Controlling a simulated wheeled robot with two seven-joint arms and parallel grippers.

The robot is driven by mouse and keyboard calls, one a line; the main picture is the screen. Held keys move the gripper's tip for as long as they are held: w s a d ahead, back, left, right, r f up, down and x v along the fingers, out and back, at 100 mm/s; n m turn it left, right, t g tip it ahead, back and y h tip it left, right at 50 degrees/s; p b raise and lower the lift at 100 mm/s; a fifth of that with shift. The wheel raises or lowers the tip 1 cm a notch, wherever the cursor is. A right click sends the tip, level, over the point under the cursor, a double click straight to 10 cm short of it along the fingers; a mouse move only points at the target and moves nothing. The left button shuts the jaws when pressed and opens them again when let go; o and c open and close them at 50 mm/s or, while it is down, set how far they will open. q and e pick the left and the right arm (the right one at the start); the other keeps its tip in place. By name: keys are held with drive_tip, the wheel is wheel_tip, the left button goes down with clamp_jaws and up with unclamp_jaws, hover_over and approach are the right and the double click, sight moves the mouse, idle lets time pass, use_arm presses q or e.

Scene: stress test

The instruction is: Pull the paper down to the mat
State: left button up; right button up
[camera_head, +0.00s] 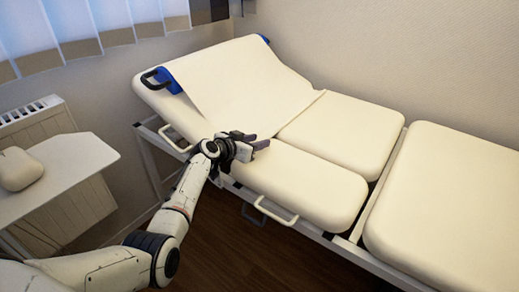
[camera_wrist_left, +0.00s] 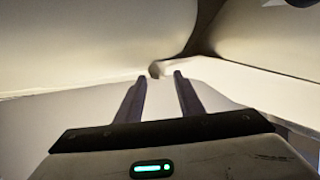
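A cream paper sheet (camera_head: 245,88) lies over the raised backrest of a padded couch. Its lower edge ends near the bend, above the flat cream padding, which I take as the mat (camera_head: 342,132). My left gripper (camera_head: 258,140) is over the near side of the couch, by the paper's lower near corner. In the left wrist view its two dark fingers (camera_wrist_left: 158,77) stand apart, with pale surfaces beyond them. I see nothing clearly gripped. Whether the fingertips touch the paper or padding, I cannot tell. My right gripper is not in view.
A pale handle (camera_head: 276,212) sticks out from the couch's near side, and another (camera_head: 174,139) is farther up. A black handle (camera_head: 155,78) is at the backrest. A white side table (camera_head: 60,185) stands at left. More padding (camera_head: 450,200) extends right.

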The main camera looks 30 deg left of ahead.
use_arm(q)
drive_tip(key=shift+w+f+b, duration=0.25)
drive_tip(key=shift+w+b, duration=0.1)
drive_tip(key=shift+w, duration=0.3)
drive_tip(key=shift+d, duration=0.1)
clamp_jaws()
